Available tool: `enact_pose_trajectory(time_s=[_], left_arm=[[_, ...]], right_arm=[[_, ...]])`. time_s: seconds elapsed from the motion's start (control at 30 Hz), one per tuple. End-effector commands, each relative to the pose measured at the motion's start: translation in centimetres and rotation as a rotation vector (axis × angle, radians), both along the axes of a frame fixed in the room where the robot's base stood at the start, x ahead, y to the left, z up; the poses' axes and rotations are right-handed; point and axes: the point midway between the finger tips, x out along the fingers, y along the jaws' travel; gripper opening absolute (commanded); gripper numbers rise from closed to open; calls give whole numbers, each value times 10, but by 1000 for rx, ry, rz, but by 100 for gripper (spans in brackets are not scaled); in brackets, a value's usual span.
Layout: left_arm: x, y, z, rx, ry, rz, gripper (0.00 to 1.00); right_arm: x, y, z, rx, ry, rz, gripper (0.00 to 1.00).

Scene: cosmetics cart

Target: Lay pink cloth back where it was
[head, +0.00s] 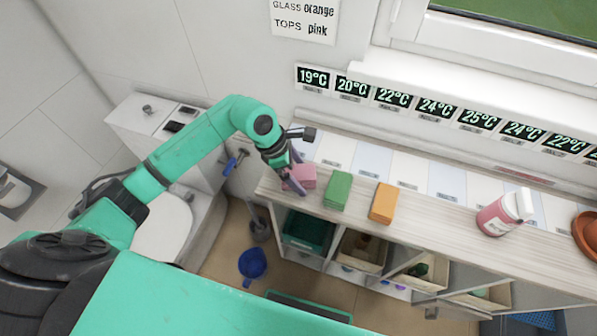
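The pink cloth (305,176) is a small folded block at the left end of the wooden shelf top. My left gripper (293,177) is right at it, with its dark fingers at the cloth's left side and partly over it. The fingers look spread about the cloth's width, but I cannot tell whether they press on it. The cloth appears to be at shelf-top level; its underside is hidden. A green cloth (338,190) and an orange cloth (384,203) lie to its right in a row. My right gripper is not in view.
A pink bottle with a white cap (505,212) and a brown bowl (587,236) stand farther right on the shelf top (440,228). Labelled pale panels run behind the cloths. Bins sit below. A blue bucket (252,264) is on the floor.

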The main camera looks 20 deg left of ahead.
Motion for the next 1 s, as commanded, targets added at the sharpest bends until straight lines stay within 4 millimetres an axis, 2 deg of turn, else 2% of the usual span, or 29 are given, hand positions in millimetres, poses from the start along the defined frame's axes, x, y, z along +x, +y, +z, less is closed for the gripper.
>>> enact_pose_trajectory(time_s=[0.2,0.27,0.37,0.6,0.7,0.8,1.0], left_arm=[[0,0,7,-1,0,0,99],[0,4,10,1,-3,1,99],[-3,12,29,3,-5,-1,99],[-11,36,89,3,-6,2,99],[-13,42,105,1,-2,1,99],[-14,44,113,0,-1,0,99],[-15,44,114,0,0,0,99]], right_arm=[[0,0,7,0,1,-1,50],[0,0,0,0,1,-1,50],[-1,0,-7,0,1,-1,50],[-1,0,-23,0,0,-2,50],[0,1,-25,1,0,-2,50],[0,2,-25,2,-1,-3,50],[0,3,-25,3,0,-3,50]])
